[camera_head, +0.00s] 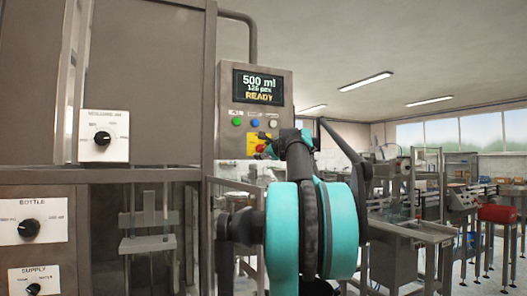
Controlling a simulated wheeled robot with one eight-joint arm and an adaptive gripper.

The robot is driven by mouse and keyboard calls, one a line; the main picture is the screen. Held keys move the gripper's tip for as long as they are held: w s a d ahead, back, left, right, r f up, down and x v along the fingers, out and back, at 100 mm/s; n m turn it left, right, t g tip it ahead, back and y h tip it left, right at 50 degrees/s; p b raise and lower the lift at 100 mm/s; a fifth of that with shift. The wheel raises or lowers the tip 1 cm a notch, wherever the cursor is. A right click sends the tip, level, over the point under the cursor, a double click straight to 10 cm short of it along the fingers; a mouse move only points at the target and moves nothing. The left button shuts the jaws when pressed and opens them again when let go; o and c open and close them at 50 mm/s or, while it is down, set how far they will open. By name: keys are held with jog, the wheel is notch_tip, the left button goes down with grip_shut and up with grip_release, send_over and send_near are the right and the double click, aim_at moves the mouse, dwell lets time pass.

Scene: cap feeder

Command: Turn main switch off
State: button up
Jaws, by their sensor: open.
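The main switch (258,146) is a red knob on a yellow plate, low on the control panel (228,90). Part of the knob and plate is covered by the end of my arm, and I cannot tell the knob's exact angle. My gripper (274,149) is just right of the knob, small and dark in front of the panel. It is open. I cannot tell whether its fingers touch the knob. My teal and black arm fills the lower middle.
The panel display (259,87) reads 500 ml and READY. Below it are green (237,122), blue (255,123) and pale (273,123) buttons. Workbenches and a red box (500,214) stand at right.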

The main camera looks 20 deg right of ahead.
jog(key=shift+c, duration=0.5)
jog(key=c, duration=1.1)
jog(key=shift+o, duration=0.2)
jog(key=n, duration=0.4)
jog(key=shift+d+r, duration=0.1)
jog(key=n, duration=0.9)
jog(key=shift+r+n, duration=0.15)
jog(key=shift+n, duration=2.35)
